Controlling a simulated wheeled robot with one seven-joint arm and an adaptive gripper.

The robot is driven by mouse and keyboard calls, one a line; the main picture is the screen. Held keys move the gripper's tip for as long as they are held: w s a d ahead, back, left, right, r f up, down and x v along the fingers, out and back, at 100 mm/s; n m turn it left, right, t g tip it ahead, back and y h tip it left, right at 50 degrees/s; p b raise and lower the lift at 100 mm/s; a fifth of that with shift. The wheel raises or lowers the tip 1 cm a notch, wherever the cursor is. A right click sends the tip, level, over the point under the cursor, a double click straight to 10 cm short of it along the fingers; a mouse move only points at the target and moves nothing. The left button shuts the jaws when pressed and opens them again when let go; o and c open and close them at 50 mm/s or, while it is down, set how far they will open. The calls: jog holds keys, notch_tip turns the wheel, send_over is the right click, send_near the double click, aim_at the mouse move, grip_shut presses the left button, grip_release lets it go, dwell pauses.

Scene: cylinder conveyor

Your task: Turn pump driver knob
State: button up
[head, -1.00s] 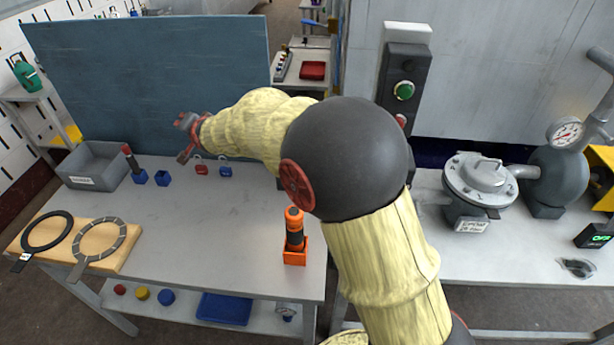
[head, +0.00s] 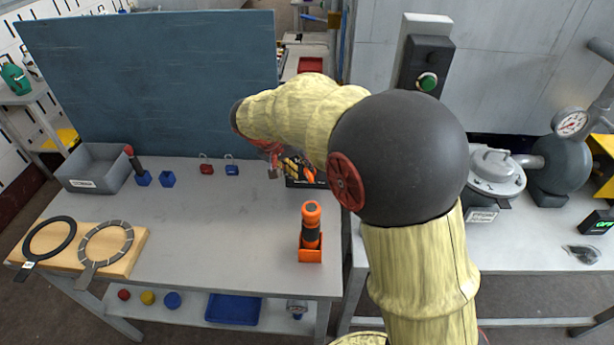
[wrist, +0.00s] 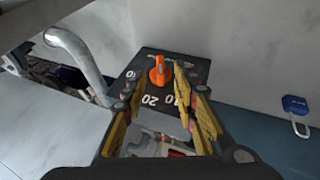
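The pump driver is a black box (wrist: 188,68) with white dial numbers. Its orange knob (wrist: 158,72) stands on the top face in the wrist view. In the head view the box (head: 318,184) shows partly behind my arm at the bench's back right, with the orange knob (head: 310,176) small on it. My gripper (wrist: 157,105) is open, with its yellow-padded fingers spread apart. The fingers reach toward the dial; the knob lies beyond and between their tips, and nothing is held. In the head view my gripper (head: 281,166) is beside the box, partly hidden.
An orange holder (head: 311,255) with an orange-and-black tool stands at the bench's front right. Red (head: 207,169) and blue (head: 232,169) padlocks lie near the back panel (head: 150,90). A grey bin (head: 92,167) is at left. The bench middle is clear.

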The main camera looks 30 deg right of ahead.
aim_at(306, 174)
jog(key=b+x, duration=0.1)
jog(key=x, duration=0.4)
jog(key=shift+f, duration=0.1)
jog(key=shift+w, duration=0.1)
jog(key=c, duration=0.3)
jog(key=c, duration=0.4)
grip_shut()
